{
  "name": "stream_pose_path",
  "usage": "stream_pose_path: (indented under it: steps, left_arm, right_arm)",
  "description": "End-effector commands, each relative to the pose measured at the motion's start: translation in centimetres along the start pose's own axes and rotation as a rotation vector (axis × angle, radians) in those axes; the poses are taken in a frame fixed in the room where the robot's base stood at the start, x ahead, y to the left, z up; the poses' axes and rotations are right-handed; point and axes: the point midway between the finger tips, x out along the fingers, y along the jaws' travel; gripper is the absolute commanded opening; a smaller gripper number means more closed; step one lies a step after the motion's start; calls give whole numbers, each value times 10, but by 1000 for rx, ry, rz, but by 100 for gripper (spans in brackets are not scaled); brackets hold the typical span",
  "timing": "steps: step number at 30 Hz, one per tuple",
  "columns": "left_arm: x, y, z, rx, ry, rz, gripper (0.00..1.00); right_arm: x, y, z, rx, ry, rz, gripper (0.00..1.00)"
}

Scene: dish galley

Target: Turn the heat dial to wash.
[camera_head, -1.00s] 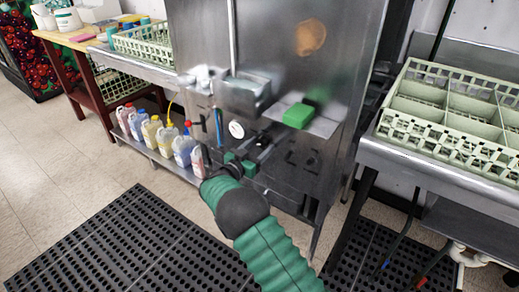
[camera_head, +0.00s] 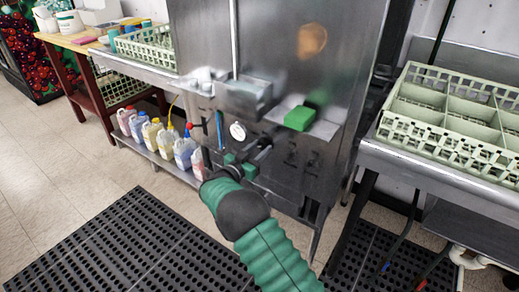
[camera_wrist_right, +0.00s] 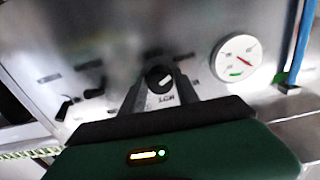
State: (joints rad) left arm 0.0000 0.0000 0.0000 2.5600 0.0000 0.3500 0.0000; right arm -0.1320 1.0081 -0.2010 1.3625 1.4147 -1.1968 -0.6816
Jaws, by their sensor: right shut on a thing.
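The heat dial (camera_wrist_right: 159,78) is a small black knob with a pale pointer mark on the steel machine front in the right wrist view. Its pointer is tilted, and part of a printed label shows just below it. My right gripper (camera_wrist_right: 158,88) has its two fingers on either side of the dial, shut on it. In the head view my right gripper (camera_head: 262,150) reaches the machine panel, and the dial is hidden there by the gripper. My left gripper is not in view.
A round white gauge (camera_wrist_right: 236,58) sits beside the dial, with a blue strip (camera_wrist_right: 300,45) farther right. Several bottles (camera_head: 160,138) stand on a low shelf at left. A dish rack (camera_head: 440,135) rests on the right counter.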

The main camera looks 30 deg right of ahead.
Motion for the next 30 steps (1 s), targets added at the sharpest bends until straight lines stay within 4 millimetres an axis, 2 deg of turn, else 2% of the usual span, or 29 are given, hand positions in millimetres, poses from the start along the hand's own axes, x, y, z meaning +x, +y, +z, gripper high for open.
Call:
stream_pose_path:
  steps: [8, 30]
  left_arm:
    - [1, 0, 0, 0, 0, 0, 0]
    - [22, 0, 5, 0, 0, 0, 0]
  right_arm:
    - [1, 0, 0, 155, 0, -1, 0]
    - [1, -2, 0, 813, 2, -3, 0]
